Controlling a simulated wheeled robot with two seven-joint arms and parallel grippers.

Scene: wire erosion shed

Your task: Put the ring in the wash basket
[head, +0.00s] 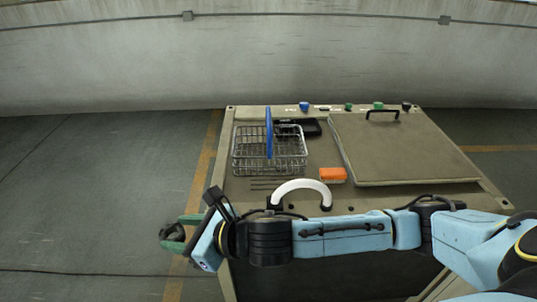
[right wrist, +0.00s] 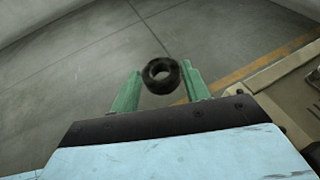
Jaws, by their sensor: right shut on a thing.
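The ring (right wrist: 162,90) is a thick dark band with an open hole. In the right wrist view it sits between the two green fingers of my right gripper (right wrist: 163,80), which is shut on it. In the head view my right gripper (head: 172,234) is at the lower left, out over the floor, left of the bench. The ring is small and dark there. The wash basket (head: 246,166) is a wire basket with an upright blue handle (head: 269,130). It stands on the left part of the bench top, apart from my gripper. My left gripper is not in view.
The beige bench (head: 327,153) carries a large flat lid (head: 400,155) with a black handle on the right, a dark tray (head: 311,127) behind the basket, an orange block (head: 332,174), thin rods (head: 270,184) and a white curved piece (head: 300,186). My right arm crosses the bench front.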

